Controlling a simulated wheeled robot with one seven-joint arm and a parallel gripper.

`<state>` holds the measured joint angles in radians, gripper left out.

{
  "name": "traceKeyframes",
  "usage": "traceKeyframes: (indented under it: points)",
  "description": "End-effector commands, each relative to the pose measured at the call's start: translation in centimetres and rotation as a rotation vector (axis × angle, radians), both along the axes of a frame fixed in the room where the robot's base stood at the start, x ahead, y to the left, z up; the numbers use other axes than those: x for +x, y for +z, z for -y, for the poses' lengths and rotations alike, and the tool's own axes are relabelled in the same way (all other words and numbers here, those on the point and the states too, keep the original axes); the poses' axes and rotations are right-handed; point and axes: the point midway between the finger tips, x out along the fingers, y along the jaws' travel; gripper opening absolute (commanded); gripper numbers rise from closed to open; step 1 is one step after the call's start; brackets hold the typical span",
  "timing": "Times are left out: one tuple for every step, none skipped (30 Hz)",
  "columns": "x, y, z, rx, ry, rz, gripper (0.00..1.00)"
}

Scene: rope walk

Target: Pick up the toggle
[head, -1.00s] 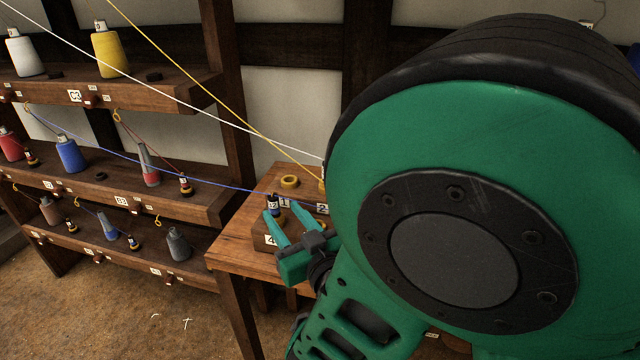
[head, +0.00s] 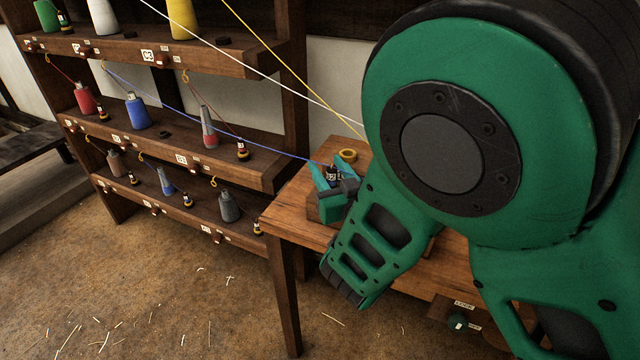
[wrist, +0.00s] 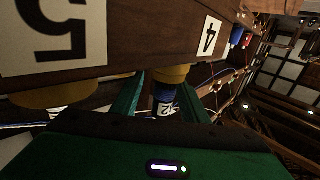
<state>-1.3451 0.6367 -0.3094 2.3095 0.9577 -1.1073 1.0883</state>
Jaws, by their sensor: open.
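A toggle (wrist: 165,95) with a dark blue body, a yellow collar and a white label reading 12 stands at a dark wooden block (wrist: 150,45) marked 5 and 4. In the head view this toggle (head: 332,173) is small and partly hidden by my gripper (head: 331,180). My gripper is open, with one teal finger on each side of the toggle. In the wrist view the fingers of my gripper (wrist: 160,100) flank it; I cannot tell whether either touches it.
A shelf rack (head: 230,160) with coloured cones and small toggles stands left. Blue, white and yellow (head: 265,45) yarns run to the table. The floor in front (head: 200,300) is open.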

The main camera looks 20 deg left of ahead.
Motion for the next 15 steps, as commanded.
traceKeyframes:
  points:
    - [0.38,0.02,0.17,0.001,-0.006,-0.001,0.40]
    - [0.49,0.01,0.16,0.001,-0.007,-0.001,0.40]
    - [0.57,0.01,0.10,0.002,-0.008,-0.001,0.40]
    - [0.58,0.01,0.03,0.001,-0.008,-0.001,0.40]
    - [0.56,0.01,-0.05,0.001,-0.007,-0.001,0.40]
    - [0.51,0.01,-0.16,0.000,-0.006,0.000,0.40]
    - [0.46,0.01,-0.24,0.000,-0.005,0.000,0.40]
    - [0.40,0.01,-0.31,0.000,-0.004,0.000,0.40]
    - [0.35,0.01,-0.37,0.000,-0.003,0.000,0.40]
    - [0.33,0.01,-0.42,0.000,-0.002,0.000,0.40]
    - [0.31,0.00,-0.44,0.000,-0.002,0.000,0.40]
    - [0.29,0.00,-0.45,0.000,-0.001,0.000,0.33]
    - [0.29,0.00,-0.45,0.000,-0.001,0.000,0.26]
    - [0.30,-0.01,-0.45,0.000,-0.001,0.000,0.19]
    - [0.31,-0.01,-0.43,0.000,-0.002,0.000,0.09]
